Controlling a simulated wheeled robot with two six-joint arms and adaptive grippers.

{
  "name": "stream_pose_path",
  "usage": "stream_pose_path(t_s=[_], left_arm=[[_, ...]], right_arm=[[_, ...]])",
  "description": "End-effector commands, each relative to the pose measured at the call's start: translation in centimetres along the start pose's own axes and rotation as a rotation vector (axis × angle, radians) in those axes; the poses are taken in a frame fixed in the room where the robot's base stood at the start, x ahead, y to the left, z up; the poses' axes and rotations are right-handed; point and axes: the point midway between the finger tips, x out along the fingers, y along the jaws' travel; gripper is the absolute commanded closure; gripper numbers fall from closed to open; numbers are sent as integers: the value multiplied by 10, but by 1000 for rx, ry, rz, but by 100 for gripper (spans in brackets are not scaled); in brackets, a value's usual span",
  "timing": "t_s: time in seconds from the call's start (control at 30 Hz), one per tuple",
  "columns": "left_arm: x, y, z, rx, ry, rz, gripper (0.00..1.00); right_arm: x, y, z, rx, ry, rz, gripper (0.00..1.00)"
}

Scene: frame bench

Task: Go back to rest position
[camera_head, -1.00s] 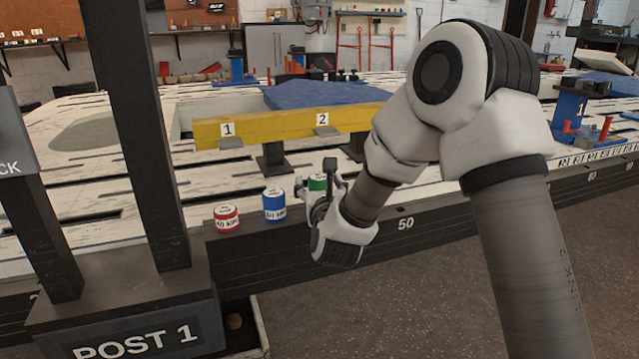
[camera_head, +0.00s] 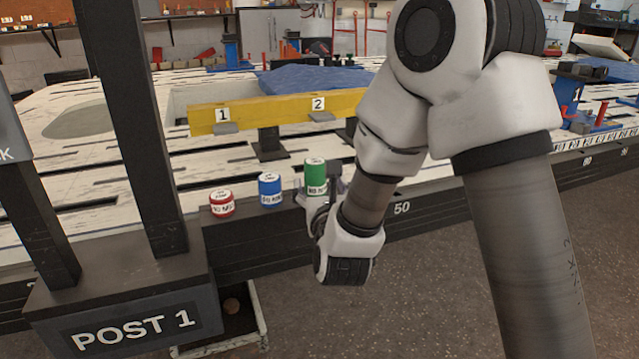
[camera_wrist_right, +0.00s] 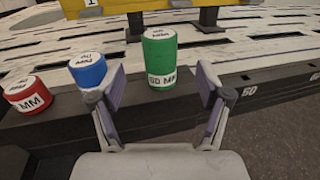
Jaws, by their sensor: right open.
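My right gripper (camera_head: 326,188) is at the front edge of the bench, just in front of a green cylinder (camera_head: 316,174). In the right wrist view the right gripper (camera_wrist_right: 163,92) is open and empty. Its fingers are spread wide, with the green cylinder (camera_wrist_right: 160,57) upright beyond and between them. A blue cylinder (camera_head: 270,189) and a shorter red cylinder (camera_head: 221,204) stand to the left on the dark bench rail. The left finger partly overlaps the blue cylinder (camera_wrist_right: 88,70) in the wrist view. My left gripper does not show.
A yellow beam (camera_head: 265,112) marked 1 and 2 stands behind the cylinders. A dark post labelled POST 1 (camera_head: 135,330) rises at the left front. A tray (camera_head: 262,320) sits low beside it. The floor right of the tray is clear.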

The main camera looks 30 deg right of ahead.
Motion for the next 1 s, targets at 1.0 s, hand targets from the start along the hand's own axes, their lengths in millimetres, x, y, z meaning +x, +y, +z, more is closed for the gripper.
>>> stream_pose_path(t_s=[1.0], left_arm=[[-172, 1, -2, 12, -11, 1, 26]], right_arm=[[-182, -19, -221, -1175, 826, 699, 24]])
